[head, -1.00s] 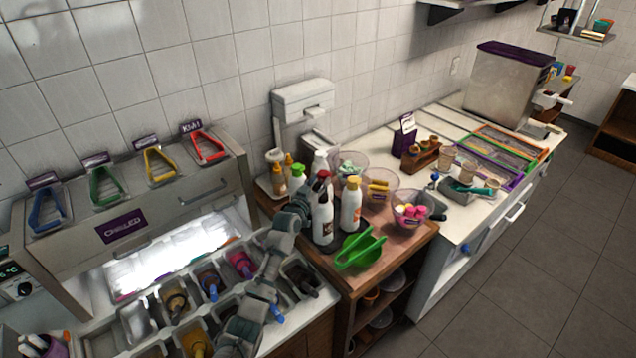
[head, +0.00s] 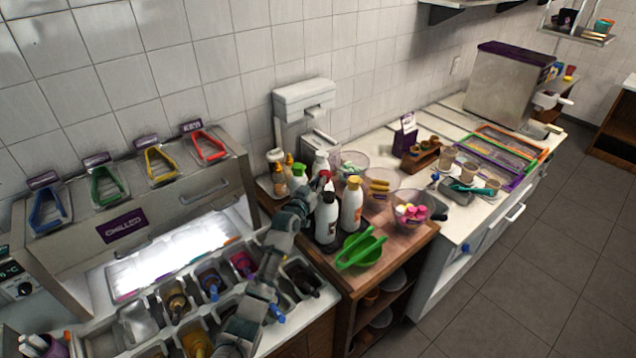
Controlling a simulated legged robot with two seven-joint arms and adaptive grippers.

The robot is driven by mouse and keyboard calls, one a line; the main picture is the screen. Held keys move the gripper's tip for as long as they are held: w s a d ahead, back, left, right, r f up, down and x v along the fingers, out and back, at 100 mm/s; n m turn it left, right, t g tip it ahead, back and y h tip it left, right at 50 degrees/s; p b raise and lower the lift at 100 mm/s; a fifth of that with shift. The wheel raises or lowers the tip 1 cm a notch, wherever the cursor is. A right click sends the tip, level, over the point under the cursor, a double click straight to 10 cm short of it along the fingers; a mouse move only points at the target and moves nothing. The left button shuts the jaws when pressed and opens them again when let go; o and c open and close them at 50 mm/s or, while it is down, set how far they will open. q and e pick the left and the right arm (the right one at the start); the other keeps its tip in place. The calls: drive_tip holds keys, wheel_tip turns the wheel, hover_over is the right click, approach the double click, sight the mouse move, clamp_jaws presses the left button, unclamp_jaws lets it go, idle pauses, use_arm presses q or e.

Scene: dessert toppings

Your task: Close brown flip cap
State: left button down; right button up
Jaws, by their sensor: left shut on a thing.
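A white bottle (head: 327,222) with a dark brown-red cap (head: 325,177) stands upright on the wooden counter. My left gripper (head: 318,186) reaches in from the lower left and is shut at the cap, at the top of this bottle. The fingers hide part of the cap, so I cannot tell whether its lid is fully down. My right gripper is not in view.
A yellow-capped white bottle (head: 351,208) stands close on the right. A green-capped bottle (head: 298,178) and another white bottle (head: 321,161) stand behind. Topping bowls (head: 411,207) are to the right.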

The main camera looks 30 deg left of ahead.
use_arm(q)
drive_tip(key=shift+f, duration=0.1)
drive_tip(key=shift+a+f, duration=0.1)
drive_tip(key=shift+a, duration=0.1)
drive_tip(key=c, duration=1.1)
unclamp_jaws()
drive_tip(key=shift+a, duration=0.3)
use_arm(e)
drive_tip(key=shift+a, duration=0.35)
use_arm(q)
drive_tip(key=s, duration=1.2)
drive_tip(key=shift+d+f, duration=0.15)
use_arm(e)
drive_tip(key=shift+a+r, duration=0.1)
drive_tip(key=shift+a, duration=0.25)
